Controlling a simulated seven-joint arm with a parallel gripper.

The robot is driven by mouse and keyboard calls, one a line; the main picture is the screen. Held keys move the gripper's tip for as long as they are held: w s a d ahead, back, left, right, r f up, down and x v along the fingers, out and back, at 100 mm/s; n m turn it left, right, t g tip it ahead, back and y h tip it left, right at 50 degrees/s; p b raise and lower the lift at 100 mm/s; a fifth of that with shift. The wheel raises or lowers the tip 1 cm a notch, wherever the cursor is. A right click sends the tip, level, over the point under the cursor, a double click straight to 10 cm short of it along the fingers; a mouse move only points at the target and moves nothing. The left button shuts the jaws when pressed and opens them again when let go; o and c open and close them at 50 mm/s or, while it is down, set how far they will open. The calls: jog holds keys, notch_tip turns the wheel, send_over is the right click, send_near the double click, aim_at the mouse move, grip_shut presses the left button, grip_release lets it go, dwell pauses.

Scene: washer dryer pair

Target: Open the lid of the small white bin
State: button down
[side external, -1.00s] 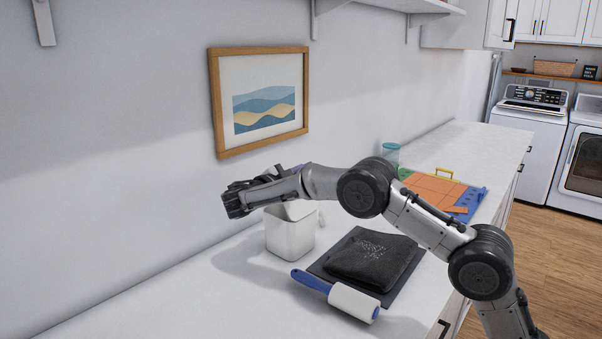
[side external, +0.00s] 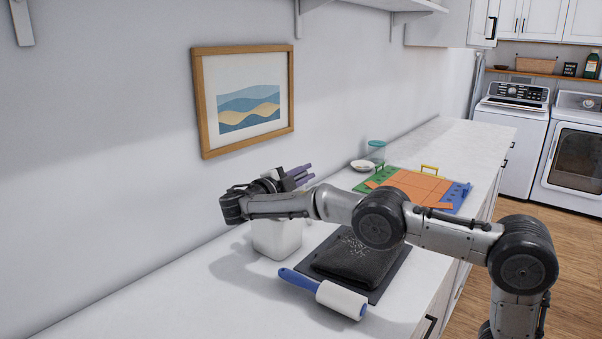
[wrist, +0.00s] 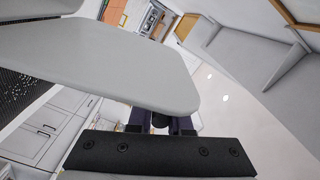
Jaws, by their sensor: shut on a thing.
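The small white bin (side external: 278,240) stands on the counter near the wall. My arm crosses in front of its top and hides the rim. My gripper (side external: 304,175) is just above the bin, its purple fingers pointing right in the side view. In the wrist view, the fingers (wrist: 163,122) meet the near end of a flat, light grey panel (wrist: 100,62) with rounded corners, which looks like the bin's lid. They are shut on it, though the contact itself is mostly hidden. The lid's exact angle to the bin cannot be told.
A dark speckled cloth (side external: 357,255) lies on a dark mat in front of the bin. A blue-handled lint roller (side external: 325,293) lies nearer. Behind are a white dish (side external: 362,165), a teal-lidded jar (side external: 376,150) and a coloured board (side external: 410,188). A picture frame (side external: 243,100) hangs above.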

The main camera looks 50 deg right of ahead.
jog(key=s, duration=0.1)
jog(key=s+f, duration=0.1)
jog(key=s, duration=0.1)
jog(key=shift+s+f, duration=0.1)
jog(key=shift+f, duration=0.25)
dwell(0.5)
jog(key=c, duration=0.8)
grip_release()
jog(key=shift+c, duration=0.2)
